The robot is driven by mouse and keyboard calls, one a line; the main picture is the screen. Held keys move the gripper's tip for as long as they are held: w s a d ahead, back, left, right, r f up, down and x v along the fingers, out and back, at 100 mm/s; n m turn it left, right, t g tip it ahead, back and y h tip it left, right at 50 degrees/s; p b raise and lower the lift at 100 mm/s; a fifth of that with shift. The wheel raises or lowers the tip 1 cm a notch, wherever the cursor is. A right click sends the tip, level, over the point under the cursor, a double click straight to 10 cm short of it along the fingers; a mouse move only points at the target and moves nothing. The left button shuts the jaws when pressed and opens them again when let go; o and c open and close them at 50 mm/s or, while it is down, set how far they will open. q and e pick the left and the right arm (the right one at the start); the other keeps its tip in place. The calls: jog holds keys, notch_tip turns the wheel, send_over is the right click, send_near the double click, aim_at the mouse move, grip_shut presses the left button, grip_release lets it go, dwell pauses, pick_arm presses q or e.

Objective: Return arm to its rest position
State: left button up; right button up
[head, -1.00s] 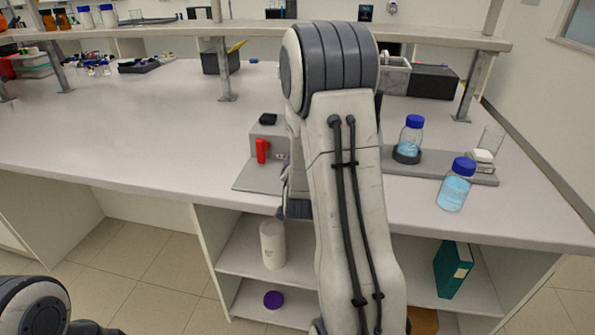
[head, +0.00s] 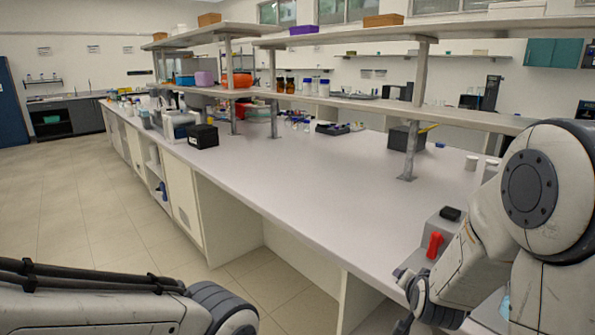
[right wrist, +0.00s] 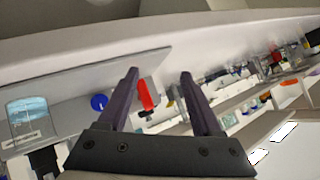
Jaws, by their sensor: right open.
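My right arm (head: 540,190) is bent at the right edge of the head view, beside the bench front. My right gripper (right wrist: 159,75) shows in the right wrist view with its two dark fingers spread and nothing held between them. A red part (right wrist: 147,94) appears between the fingers in the picture, beyond them and apart. In the head view the same red part (head: 434,245) stands upright on a grey device, left of my forearm. My left arm (head: 120,310) crosses the lower left corner; its gripper is out of the picture.
The long white bench (head: 300,185) has a wide clear top. A shelf post (head: 411,150) and a black box (head: 202,136) stand on it. A black knob (head: 450,213) sits on the device. A clear vessel with blue liquid (right wrist: 27,112) and a blue cap (right wrist: 98,102) show in the wrist view.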

jog(key=s+a+r+n+g+y+p, duration=0.15)
jog(key=s+a+n, duration=0.3)
jog(key=a, duration=0.45)
jog(key=s+a+n+g+y, duration=0.35)
jog(key=s+a, duration=0.25)
jog(key=a, duration=0.3)
jog(key=s+a+r+n+g, duration=0.1)
jog(key=s+n+g, duration=0.1)
jog(key=s, duration=0.4)
jog(key=s+a+r+n+g, duration=0.1)
jog(key=s+a+n, duration=0.1)
jog(key=s+n, duration=0.2)
jog(key=s+a+r+n+g+h+p, duration=0.1)
jog(key=s+n+g, duration=0.1)
jog(key=s, duration=0.7)
jog(key=shift+a+r+n+g, duration=0.2)
jog(key=shift+n+g, duration=0.1)
jog(key=shift+n, duration=0.1)
